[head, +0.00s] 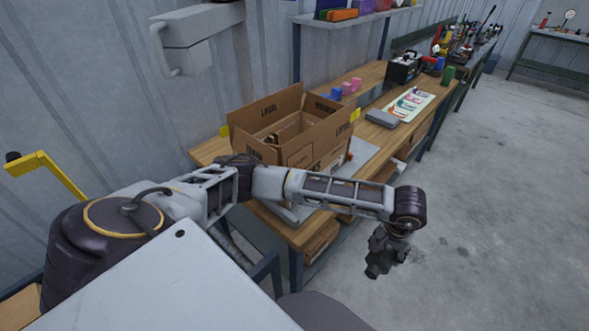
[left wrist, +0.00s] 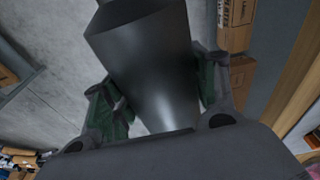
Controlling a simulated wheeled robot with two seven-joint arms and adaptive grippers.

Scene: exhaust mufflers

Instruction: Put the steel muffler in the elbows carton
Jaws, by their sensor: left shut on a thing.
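My left gripper (head: 378,262) hangs over the open floor, to the right of the bench's front edge. In the left wrist view, its dark green fingers close on both sides of a dark grey, shiny, tapered metal piece, the steel muffler (left wrist: 155,60). In the head view I cannot make the muffler out from the dark gripper. Brown cartons (left wrist: 238,32) show at the right of the left wrist view; I cannot read which is the elbows carton. My right gripper is not in view.
A large open carton (head: 276,112) with raised flaps stands on the wooden bench (head: 372,78), behind my left forearm. Lower cartons (head: 320,241) sit under the bench top. A grey case (head: 382,118) and coloured blocks lie farther along. The concrete floor at right is clear.

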